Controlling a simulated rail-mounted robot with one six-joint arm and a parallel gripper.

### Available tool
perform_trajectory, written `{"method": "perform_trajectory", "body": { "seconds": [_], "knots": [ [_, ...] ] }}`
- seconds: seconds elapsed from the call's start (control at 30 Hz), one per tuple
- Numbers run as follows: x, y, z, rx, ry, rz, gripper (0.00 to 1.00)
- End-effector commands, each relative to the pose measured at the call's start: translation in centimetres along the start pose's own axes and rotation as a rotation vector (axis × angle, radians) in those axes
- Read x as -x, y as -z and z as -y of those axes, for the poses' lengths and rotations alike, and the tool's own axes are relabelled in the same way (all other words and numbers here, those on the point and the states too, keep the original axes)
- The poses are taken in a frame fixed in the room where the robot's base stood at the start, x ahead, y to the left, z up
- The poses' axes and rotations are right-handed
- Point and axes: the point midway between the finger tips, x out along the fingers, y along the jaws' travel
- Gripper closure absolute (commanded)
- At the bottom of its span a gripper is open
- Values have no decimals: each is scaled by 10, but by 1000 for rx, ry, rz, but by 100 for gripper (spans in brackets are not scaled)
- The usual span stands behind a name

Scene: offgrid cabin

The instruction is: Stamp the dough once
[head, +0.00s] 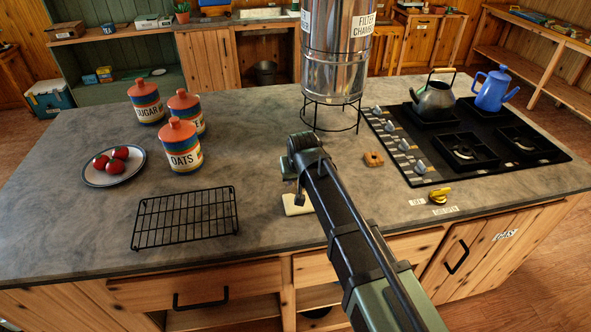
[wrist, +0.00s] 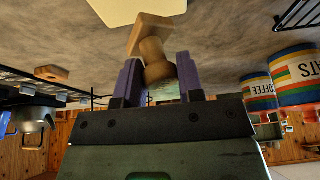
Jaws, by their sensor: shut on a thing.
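A pale flat slab of dough (head: 294,210) lies on the grey counter, partly hidden by my arm in the head view. It also shows at the top edge of the wrist view (wrist: 125,9). My gripper (head: 299,193) is right above the dough. In the wrist view its two purple fingers (wrist: 159,75) are shut on the rounded handle of a wooden stamp (wrist: 151,52). The stamp's wider square end points at the dough and overlaps its edge in that view. I cannot tell whether they touch.
A small wooden block (head: 373,158) sits to the right. A black wire rack (head: 185,217), a plate of red fruit (head: 114,179) and several striped canisters (head: 179,158) are to the left. A steel filter chamber on a wire stand (head: 331,118) rises behind; a stove (head: 440,168) is at right.

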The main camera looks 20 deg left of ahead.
Motion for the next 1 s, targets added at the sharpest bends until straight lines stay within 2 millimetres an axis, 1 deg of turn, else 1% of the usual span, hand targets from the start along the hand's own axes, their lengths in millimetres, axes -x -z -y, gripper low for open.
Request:
{"method": "perform_trajectory", "body": {
  "seconds": [0.17, 0.27, 0.37, 0.67, 0.8, 1.0],
  "knots": [
    [1, 1, 1, 29, 5, -1, 86],
    [-2, 0, 1, 29, 4, -1, 86],
    [-10, -3, 1, 29, 4, -1, 86],
    [-47, -18, 0, 29, 4, -1, 86],
    [-56, -22, 1, 29, 5, 0, 96],
    [-55, -22, 2, 29, 7, 1, 96]
  ]
}}
